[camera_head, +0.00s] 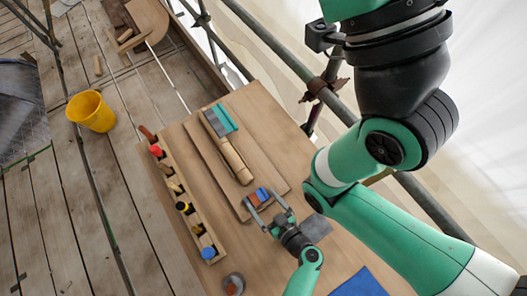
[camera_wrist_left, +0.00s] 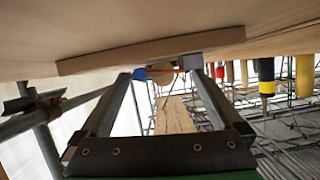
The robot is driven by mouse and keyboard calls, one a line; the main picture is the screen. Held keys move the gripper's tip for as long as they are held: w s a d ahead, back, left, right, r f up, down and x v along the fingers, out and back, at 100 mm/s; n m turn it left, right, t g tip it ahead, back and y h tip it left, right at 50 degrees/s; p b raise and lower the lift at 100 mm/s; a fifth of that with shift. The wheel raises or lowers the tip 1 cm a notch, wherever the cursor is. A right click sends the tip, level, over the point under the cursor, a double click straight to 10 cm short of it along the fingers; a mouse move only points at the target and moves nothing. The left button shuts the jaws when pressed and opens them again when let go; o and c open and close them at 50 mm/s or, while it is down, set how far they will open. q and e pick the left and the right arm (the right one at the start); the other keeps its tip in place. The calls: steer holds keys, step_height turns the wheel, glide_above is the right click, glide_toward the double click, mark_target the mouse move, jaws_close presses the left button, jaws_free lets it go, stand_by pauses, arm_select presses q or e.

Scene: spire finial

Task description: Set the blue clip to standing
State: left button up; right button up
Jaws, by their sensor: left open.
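A small blue piece, which looks like the blue clip (camera_head: 262,194), is at the near end of the wooden board (camera_head: 206,155), with a reddish part beside it. I cannot tell whether it lies or stands. My left gripper (camera_head: 267,204) is open, its fingers spread on either side of this piece, with no grip visible. My right gripper is not in view.
A turned wooden rod (camera_head: 231,153) and a teal-and-grey piece (camera_head: 219,121) lie on the board. A tool rack (camera_head: 184,205) runs along the left. A grey pad (camera_head: 315,229), blue cloth (camera_head: 359,284) and small cup (camera_head: 233,283) are nearby. A yellow bucket (camera_head: 92,111) stands farther off.

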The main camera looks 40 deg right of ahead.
arm_select(q)
steer(key=shift+w, duration=0.1)
steer(key=c, duration=1.2)
steer(key=shift+c, duration=0.2)
